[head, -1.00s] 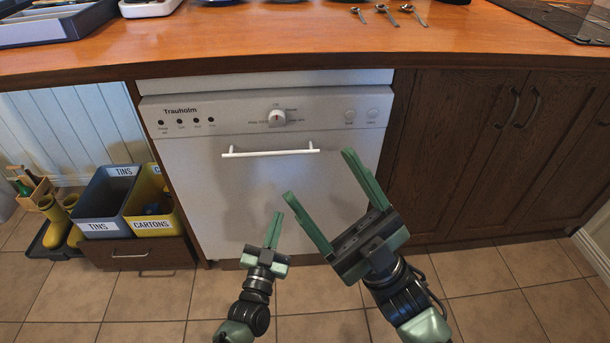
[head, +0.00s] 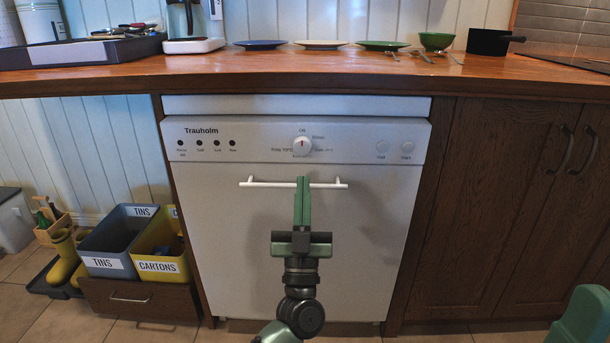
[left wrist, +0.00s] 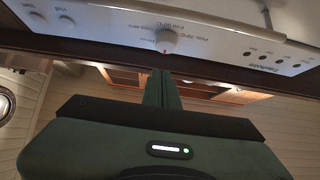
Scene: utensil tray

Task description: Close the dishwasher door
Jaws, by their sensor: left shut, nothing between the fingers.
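The white dishwasher door (head: 250,250) stands upright under the counter in the head view. Its control panel (head: 345,135) runs along the top with a knob (head: 302,147). I cannot tell whether the door is fully flush with its frame. A white bar handle (head: 265,183) crosses its upper part. My left gripper (head: 303,182) is shut and empty, pointing up in front of the handle's middle, which its fingers partly cover. Contact cannot be told. The left wrist view shows the control panel (left wrist: 215,40) beyond the shut fingers (left wrist: 162,88). My right gripper is out of view.
The wooden counter (head: 360,70) above holds plates, a bowl (head: 436,41), a black pan (head: 490,41), spoons and a grey tray (head: 85,52). Sorting bins (head: 115,240) and yellow boots (head: 62,258) stand left. Dark cupboards (head: 500,190) stand right.

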